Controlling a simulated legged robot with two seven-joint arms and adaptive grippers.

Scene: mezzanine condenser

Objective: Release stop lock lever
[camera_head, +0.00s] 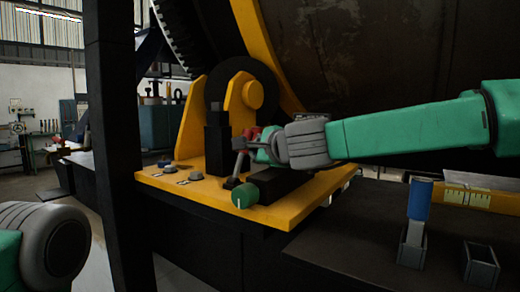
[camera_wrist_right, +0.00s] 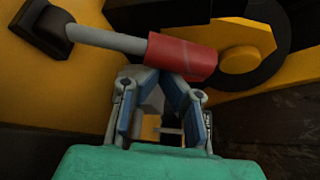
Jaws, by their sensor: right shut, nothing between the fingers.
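The stop lock lever shows in the right wrist view as a pale grey rod with a red grip (camera_wrist_right: 182,56), running from a dark mount (camera_wrist_right: 43,27) at upper left. In the head view its red grip (camera_head: 253,133) is a small patch above the yellow base plate, partly hidden by my right gripper. My right gripper (camera_head: 258,146) reaches in from the right. In the wrist view its blue-padded fingers (camera_wrist_right: 162,88) are shut and empty, with the tips at the grip's lower edge. I cannot tell whether they touch it. My left gripper is out of view.
The yellow base plate (camera_head: 285,213) carries bolts and a green cylinder (camera_head: 245,195) below the gripper. A large dark drum (camera_head: 370,60) rises behind. A dark post (camera_head: 112,130) stands at left. A blue-handled item (camera_head: 418,205) stands in a holder beside an empty holder (camera_head: 481,267).

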